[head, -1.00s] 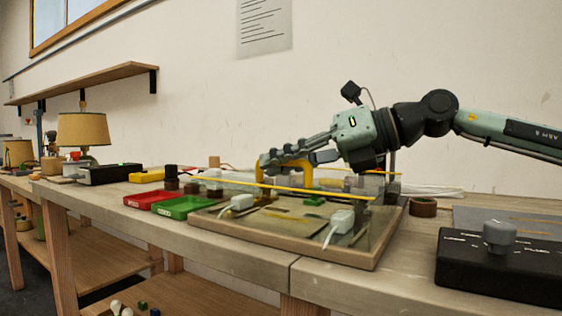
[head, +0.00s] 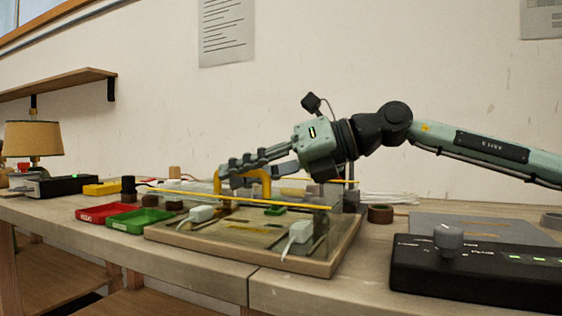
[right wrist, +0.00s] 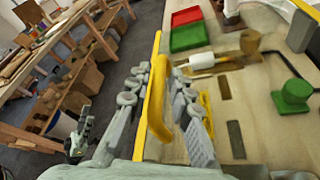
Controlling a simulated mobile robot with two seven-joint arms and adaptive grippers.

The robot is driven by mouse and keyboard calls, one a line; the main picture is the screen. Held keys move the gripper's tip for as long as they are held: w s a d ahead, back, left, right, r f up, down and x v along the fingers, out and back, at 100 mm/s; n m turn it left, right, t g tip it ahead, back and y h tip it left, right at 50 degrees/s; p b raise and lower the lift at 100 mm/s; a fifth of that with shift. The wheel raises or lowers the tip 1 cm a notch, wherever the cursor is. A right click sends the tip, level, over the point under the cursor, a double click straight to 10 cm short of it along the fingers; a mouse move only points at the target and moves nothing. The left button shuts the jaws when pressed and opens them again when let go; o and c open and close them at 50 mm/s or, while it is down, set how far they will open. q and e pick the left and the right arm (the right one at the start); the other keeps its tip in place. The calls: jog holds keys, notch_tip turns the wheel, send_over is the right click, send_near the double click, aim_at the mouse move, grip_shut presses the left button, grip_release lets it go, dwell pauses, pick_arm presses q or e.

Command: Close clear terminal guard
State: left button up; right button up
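The clear terminal guard has a yellow strip along its front edge (head: 290,204) and spans the wiring board (head: 200,243). I cannot tell whether it is fully down. A yellow arched handle (head: 264,184) rises from it. My right gripper (head: 222,178) is at this handle, and its fingers partly hide it. In the right wrist view the handle (right wrist: 158,100) lies between the fingers, which close in tightly on both sides. A grey and black gripper (right wrist: 78,138), apparently my left one, hangs low at the left of that view. Its finger state is unclear.
Red (head: 105,212) and green (head: 140,220) trays stand left of the board. White plugs (head: 201,213) sit under the clear sheet. A black control box (head: 480,270) with a grey knob stands at the right. A lamp (head: 33,140) stands far left.

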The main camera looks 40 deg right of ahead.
notch_tip(320, 180, up, 3)
send_over(311, 198)
jog(key=shift+r, duration=0.2)
dwell(0.6)
